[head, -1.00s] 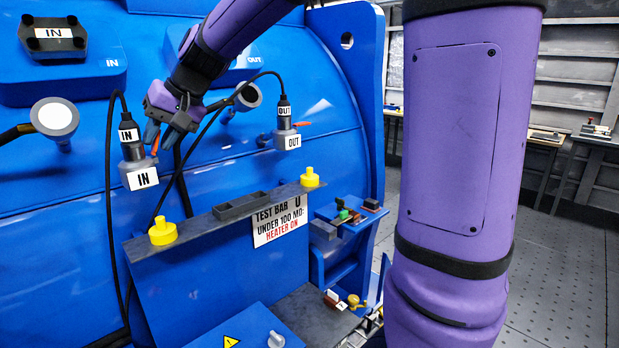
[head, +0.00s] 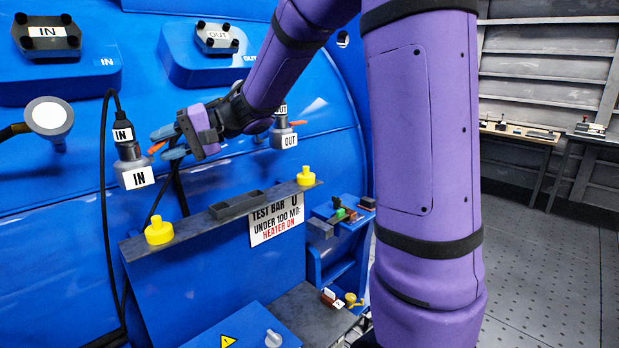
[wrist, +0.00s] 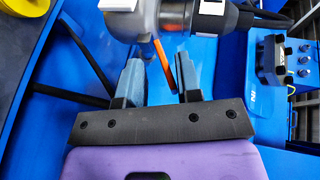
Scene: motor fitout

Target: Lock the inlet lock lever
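The inlet connector (head: 136,177) is a grey body labelled IN with a black plug and cable on top, on the blue wall. Its orange lock lever (head: 157,147) sticks out to the right and slants up. My gripper (head: 164,143) comes in from the right, with its blue fingertips at the lever. In the wrist view, the fingers are apart and the orange lever (wrist: 164,64) runs into the gap between them, nearer the right finger. Whether a finger touches it, I cannot tell. The connector body (wrist: 126,22) lies just past the fingertips.
Below is a grey shelf (head: 198,221) with two yellow knobs. A black cable hangs left of the inlet connector. The floor at the right is clear.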

